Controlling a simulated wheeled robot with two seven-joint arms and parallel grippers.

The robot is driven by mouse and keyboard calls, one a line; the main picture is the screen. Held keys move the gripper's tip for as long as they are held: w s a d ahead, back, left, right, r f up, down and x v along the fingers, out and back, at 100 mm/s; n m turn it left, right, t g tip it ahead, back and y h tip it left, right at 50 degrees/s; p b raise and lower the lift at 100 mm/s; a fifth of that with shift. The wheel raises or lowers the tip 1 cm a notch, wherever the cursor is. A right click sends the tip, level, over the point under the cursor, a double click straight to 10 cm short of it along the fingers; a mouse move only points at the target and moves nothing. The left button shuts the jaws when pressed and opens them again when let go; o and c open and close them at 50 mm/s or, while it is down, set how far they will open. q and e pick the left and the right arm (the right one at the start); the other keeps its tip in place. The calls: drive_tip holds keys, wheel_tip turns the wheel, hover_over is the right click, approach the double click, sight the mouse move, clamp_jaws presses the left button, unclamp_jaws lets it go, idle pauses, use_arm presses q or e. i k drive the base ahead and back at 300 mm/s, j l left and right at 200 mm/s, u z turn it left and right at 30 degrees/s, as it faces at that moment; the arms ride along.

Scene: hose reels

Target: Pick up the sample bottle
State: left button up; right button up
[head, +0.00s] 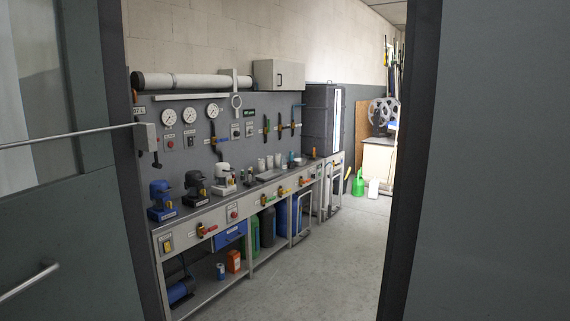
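I look through a doorway at a long grey workbench (200,215) along the left wall. Several small white containers (269,161) stand upright on its top, toward the far half. They may be bottles, but they are too small to tell, and I cannot tell which is the sample bottle. Neither of my grippers shows in the head view.
The left door leaf (60,240) with its bar and the dark right door frame (412,160) flank the opening. Pumps (195,185) stand on the near bench top. Jugs (267,227) sit below. The floor (335,265) is clear; a green can (358,183) stands far back.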

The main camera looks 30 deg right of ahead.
sight(283, 163)
drive_tip(key=i+j+z, duration=0.25)
drive_tip(key=i, duration=0.2)
drive_tip(key=i+j+z, duration=0.25)
drive_tip(key=i, duration=0.2)
drive_tip(key=i+l+z, duration=0.15)
drive_tip(key=i+z, duration=0.15)
drive_tip(key=i, duration=0.25)
drive_tip(key=i+z, duration=0.25)
drive_tip(key=i, duration=0.25)
drive_tip(key=i+j+z, duration=0.1)
drive_tip(key=i+z, duration=0.2)
drive_tip(key=i, duration=0.25)
drive_tip(key=i+j+z, duration=0.3)
drive_tip(key=i, duration=0.2)
drive_tip(key=i+u, duration=0.15)
drive_tip(key=i, duration=0.45)
drive_tip(key=i+u, duration=0.2)
drive_tip(key=i, duration=0.45)
drive_tip(key=i+l+u, duration=0.15)
drive_tip(key=i, duration=0.9)
drive_tip(key=i+l+z, duration=0.1)
drive_tip(key=l, duration=0.3)
drive_tip(key=i+l+z, duration=0.1)
drive_tip(key=i+l, duration=0.2)
drive_tip(key=i+l+z, duration=0.1)
drive_tip(key=i+l, duration=0.15)
drive_tip(key=l, duration=0.2)
